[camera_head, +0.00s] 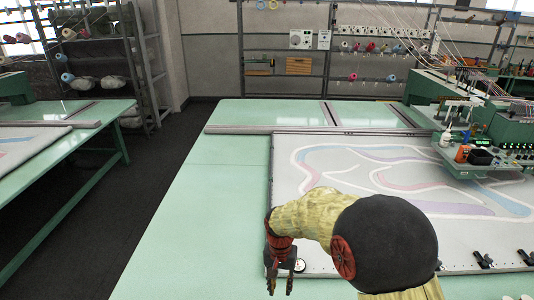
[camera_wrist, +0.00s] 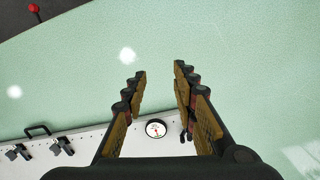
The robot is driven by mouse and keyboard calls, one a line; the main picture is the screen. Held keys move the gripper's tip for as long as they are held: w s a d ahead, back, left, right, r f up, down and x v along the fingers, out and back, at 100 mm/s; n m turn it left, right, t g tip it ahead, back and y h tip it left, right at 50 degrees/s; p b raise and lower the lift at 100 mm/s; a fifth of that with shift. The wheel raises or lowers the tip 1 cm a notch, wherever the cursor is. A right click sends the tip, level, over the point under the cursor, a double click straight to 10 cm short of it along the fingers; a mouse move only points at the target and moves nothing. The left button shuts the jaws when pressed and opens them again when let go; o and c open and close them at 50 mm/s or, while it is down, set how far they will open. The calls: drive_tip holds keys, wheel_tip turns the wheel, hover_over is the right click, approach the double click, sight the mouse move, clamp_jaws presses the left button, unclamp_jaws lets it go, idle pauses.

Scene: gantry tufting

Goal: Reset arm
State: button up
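My gripper (camera_head: 280,282) hangs at the end of my arm over the left edge of the patterned frame on the green table, in the head view. In the wrist view its two fingers (camera_wrist: 160,82) stand apart, with green tabletop (camera_wrist: 80,70) showing between them and nothing held. My gripper is open and empty. A round dial gauge (camera_wrist: 156,128) sits on the white frame edge, seen between the fingers in the wrist view. How high the fingers are above the table I cannot tell.
The patterned cloth in its frame (camera_head: 380,170) covers the table's right part. A green tufting machine with bottles stands at the right (camera_head: 485,150). Clamps (camera_wrist: 62,146) and a black handle (camera_wrist: 38,130) sit on the frame edge. The green table (camera_head: 190,200) is bare left of the frame.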

drive_tip(key=s+d+r+n+t+b, duration=0.1)
drive_tip(key=s+d+r+t+b, duration=0.2)
drive_tip(key=s+d+r, duration=0.4)
drive_tip(key=s+d+r+n+t+b, duration=0.2)
drive_tip(key=s+d+r+b, duration=0.3)
drive_tip(key=s+r, duration=0.6)
drive_tip(key=s+d+t, duration=0.1)
drive_tip(key=s+d, duration=0.1)
drive_tip(key=s, duration=0.2)
drive_tip(key=shift+s+d+t, duration=0.15)
drive_tip(key=shift+d+t, duration=0.15)
drive_tip(key=shift+d, duration=0.1)
drive_tip(key=shift+d, duration=0.1)
